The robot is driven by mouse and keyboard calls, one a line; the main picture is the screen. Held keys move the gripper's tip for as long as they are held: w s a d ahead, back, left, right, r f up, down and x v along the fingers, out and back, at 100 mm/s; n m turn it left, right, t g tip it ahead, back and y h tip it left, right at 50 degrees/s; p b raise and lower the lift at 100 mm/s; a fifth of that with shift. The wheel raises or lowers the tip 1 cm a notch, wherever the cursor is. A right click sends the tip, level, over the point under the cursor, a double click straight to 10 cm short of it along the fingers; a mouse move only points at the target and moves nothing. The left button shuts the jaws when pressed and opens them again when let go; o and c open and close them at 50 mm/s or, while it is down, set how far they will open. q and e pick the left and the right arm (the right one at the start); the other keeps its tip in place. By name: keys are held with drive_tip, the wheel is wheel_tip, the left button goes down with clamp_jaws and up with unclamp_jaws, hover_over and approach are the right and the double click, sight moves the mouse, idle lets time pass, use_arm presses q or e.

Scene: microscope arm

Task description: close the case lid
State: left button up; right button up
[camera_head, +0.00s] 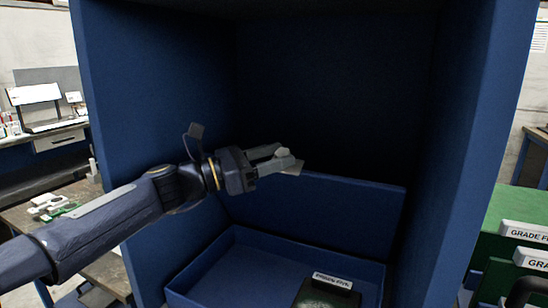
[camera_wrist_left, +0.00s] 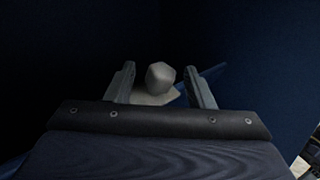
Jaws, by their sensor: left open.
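The blue case (camera_head: 207,258) sits low inside a large blue booth. What looks like its lid (camera_head: 345,212) is a blue panel standing up behind the tray. A small dark box with a white label (camera_head: 333,281) and a greenish face is in the case. My left gripper (camera_head: 289,160) is above the case, near the panel's upper left edge, with its fingers open. A pale faceted lump (camera_wrist_left: 160,76) on a flat pale piece shows between or beyond the fingers in the left wrist view (camera_wrist_left: 160,90); I cannot tell whether they touch it. My right gripper is out of view.
The booth's left wall (camera_head: 140,100) and right wall (camera_head: 480,130) stand close on both sides of the case. Green containers with labels (camera_head: 500,235) are outside at the right. A workbench with small parts (camera_head: 52,205) is at the left.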

use_arm(q)
drive_tip(key=v, duration=0.8)
drive_tip(key=shift+b, duration=0.45)
drive_tip(key=shift+d, duration=0.1)
